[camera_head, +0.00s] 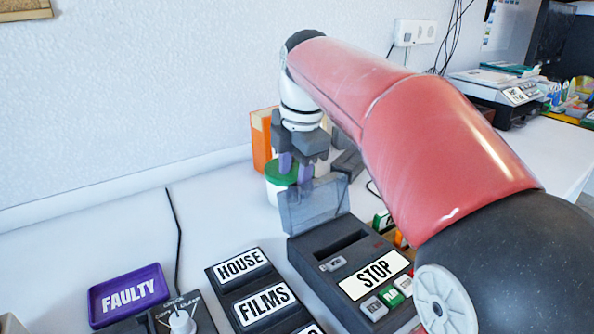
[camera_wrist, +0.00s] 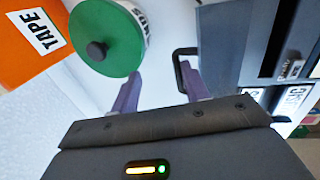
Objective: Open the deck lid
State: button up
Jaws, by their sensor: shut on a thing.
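The deck (camera_head: 352,262) is a dark grey box with a slot, a STOP label and coloured buttons. Its translucent grey lid (camera_head: 315,207) stands raised at the deck's far edge. In the wrist view the lid (camera_wrist: 216,45) is a grey panel with a dark loop handle (camera_wrist: 180,70) on its left side. My gripper (camera_head: 295,170) has purple fingers at the lid's upper edge; they also show in the wrist view (camera_wrist: 161,76), the right one at the handle. It is shut on the lid, though the exact contact is hard to see.
A white tub with a green lid (camera_head: 281,175) stands close behind the gripper, beside an orange TAPE box (camera_head: 262,140). A purple FAULTY tray (camera_head: 128,294) and a HOUSE and FILMS rack (camera_head: 262,297) lie left of the deck.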

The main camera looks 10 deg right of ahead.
jog(key=shift+w+a+f, duration=0.1)
jog(key=shift+w+a, duration=0.05)
jog(key=shift+a, duration=0.1)
notch_tip(320, 180, up, 8)
jog(key=s+p, duration=0.1)
jog(key=shift+s+d, duration=0.3)
jog(key=shift+d, duration=0.15)
